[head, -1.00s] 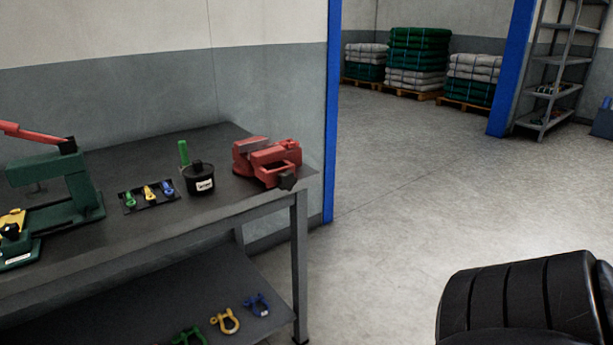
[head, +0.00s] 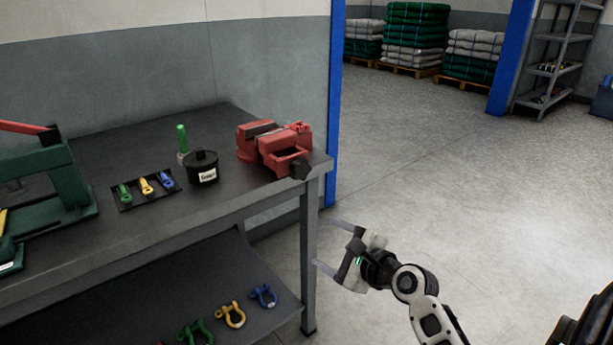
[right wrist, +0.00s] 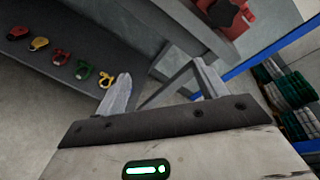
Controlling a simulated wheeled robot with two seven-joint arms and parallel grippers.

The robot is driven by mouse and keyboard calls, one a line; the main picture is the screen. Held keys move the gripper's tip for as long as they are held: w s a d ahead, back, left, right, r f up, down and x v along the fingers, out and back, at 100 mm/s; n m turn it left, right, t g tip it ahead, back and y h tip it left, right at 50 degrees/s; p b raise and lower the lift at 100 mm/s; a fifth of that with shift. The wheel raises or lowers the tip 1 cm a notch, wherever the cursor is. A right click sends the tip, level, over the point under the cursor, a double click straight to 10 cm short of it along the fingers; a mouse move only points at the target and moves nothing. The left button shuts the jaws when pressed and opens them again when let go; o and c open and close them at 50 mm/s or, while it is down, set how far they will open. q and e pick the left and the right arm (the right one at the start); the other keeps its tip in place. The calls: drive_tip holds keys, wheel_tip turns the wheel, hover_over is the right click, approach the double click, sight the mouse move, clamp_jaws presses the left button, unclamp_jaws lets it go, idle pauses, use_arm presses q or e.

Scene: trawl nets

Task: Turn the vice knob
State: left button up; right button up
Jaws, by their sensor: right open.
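The red vice (head: 272,146) sits at the right end of the grey workbench (head: 240,205). My right gripper (head: 325,245) is open and empty, right of the bench leg and below the bench top, apart from the vice. Its two fingers (right wrist: 162,92) also show spread in the right wrist view. My left gripper is not in view.
A black pot (head: 202,168), a tray of small shackles (head: 146,188) and a green press (head: 60,180) stand on the bench. Several shackles (head: 230,314) lie on the lower shelf. A bench leg (head: 309,265) stands beside my right gripper. The floor (head: 460,190) to the right is clear.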

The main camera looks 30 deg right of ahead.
drive_tip(key=w+d+r+m+t, duration=0.2)
drive_tip(key=d+r+m+t, duration=0.1)
drive_tip(key=d+r+m, duration=0.5)
drive_tip(key=m+b, duration=0.1)
approach(303, 170)
drive_tip(key=shift+h, duration=0.3)
drive_tip(key=w, duration=0.6)
drive_tip(key=w+a, duration=0.1)
drive_tip(key=w, duration=0.2)
drive_tip(key=shift+w, duration=0.15)
drive_tip(key=c, duration=1)
